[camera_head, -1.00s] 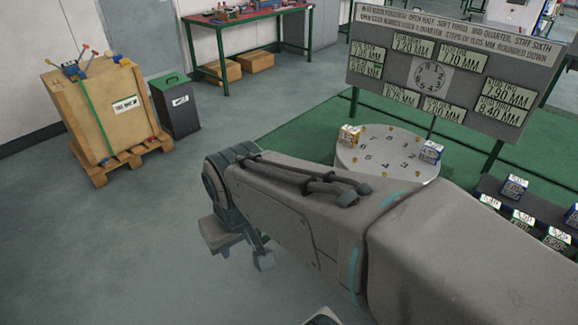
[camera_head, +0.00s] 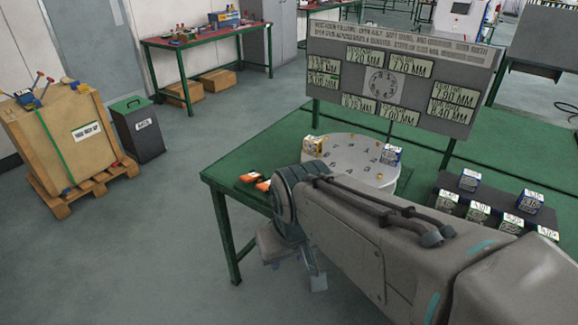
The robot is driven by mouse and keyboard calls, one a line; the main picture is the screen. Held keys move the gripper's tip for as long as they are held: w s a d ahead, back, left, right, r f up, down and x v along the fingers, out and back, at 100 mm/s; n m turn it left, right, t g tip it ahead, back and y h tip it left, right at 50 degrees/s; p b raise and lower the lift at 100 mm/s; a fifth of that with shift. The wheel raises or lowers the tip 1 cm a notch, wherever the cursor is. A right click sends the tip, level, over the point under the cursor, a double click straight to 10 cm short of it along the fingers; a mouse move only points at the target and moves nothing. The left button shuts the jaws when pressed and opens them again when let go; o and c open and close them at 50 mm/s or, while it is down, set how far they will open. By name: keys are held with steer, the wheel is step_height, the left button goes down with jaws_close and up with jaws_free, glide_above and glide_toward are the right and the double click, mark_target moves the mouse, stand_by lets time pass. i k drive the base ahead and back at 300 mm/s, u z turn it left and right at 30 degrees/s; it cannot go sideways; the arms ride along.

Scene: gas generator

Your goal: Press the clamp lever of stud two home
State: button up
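A round pale plate (camera_head: 345,168) with numbers and small yellowish pegs around its top stands on the green table. A yellow-and-white box (camera_head: 313,146) sits at its left rim and a blue-and-white box (camera_head: 391,154) at its right rim. I cannot make out which peg is stud two, nor any clamp lever. My gripper (camera_head: 298,268) hangs below the end of my arm, in front of the table's near edge and lower than the plate. It touches none of these boxes. Its finger gap is not clear. My arm hides part of the plate's near side.
A sign board (camera_head: 400,82) with size labels stands behind. Several small boxes stand on a dark rack (camera_head: 462,196) at right. A crate (camera_head: 68,135) and bin (camera_head: 137,130) stand left; the floor between is free.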

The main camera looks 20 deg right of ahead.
mark_target(264, 187)
steer(key=z, duration=0.3)
steer(key=i, duration=1)
steer(key=k, duration=0.5)
steer(key=u, duration=1.25)
steer(key=i, duration=0.65)
steer(key=z, duration=1.65)
